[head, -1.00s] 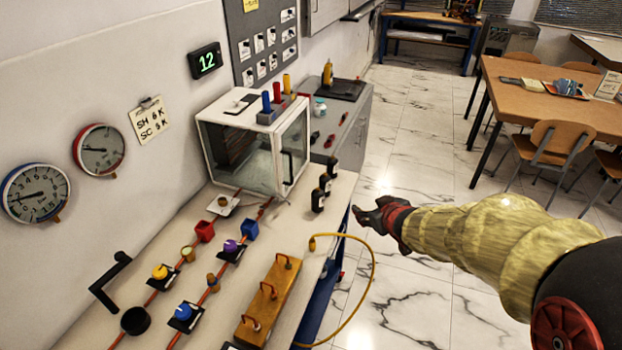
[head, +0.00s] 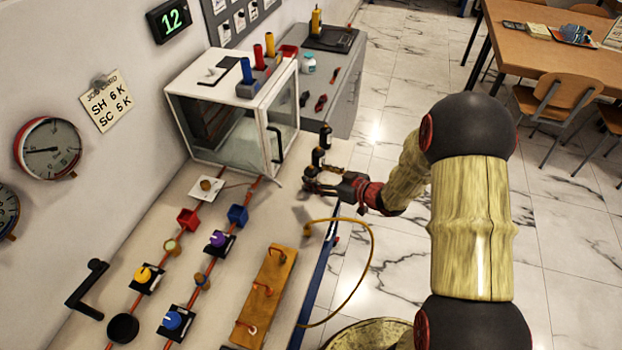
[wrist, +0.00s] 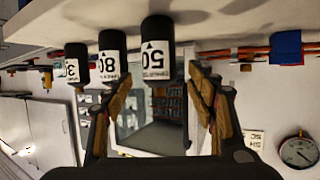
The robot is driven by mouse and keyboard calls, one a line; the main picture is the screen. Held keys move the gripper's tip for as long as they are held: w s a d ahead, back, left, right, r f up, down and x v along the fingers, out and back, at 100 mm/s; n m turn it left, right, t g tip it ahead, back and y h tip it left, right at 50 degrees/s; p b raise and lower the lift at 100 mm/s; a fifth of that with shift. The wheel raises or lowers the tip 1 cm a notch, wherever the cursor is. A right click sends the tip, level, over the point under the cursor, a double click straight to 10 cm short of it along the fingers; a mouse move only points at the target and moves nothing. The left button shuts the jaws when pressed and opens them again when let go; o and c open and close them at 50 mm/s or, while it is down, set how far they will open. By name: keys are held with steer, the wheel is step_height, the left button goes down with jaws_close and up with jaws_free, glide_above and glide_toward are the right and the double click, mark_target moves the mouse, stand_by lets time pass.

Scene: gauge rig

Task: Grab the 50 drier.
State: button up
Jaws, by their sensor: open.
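The 50 drier (wrist: 156,50) is a black bottle with a white label reading 50. In the wrist view, which is upside down, it is the nearest and largest bottle and shows between the fingers of my gripper (wrist: 150,88). In the head view it appears to be the front bottle (head: 310,175) of the row at the bench edge. My gripper (head: 322,187) is open beside it, and I cannot tell whether a finger touches it. The 80 drier (wrist: 112,55) and a third bottle (wrist: 76,64), its label partly cut off, stand beyond it.
A glass-fronted cabinet (head: 222,155) stands close behind the bottles. A wooden block with red hooks (head: 268,290) and a yellow hose (head: 372,250) are in front. Valves and red pipes cover the bench at left. Open marble floor lies to the right.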

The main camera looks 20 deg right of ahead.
mark_target(317, 176)
steer(key=x, duration=0.2)
steer(key=b+x, duration=0.1)
steer(key=x, duration=0.1)
steer(key=shift+f, duration=0.4)
steer(key=shift+r, duration=0.1)
steer(key=shift+c, duration=0.9)
steer(key=c, duration=1.3)
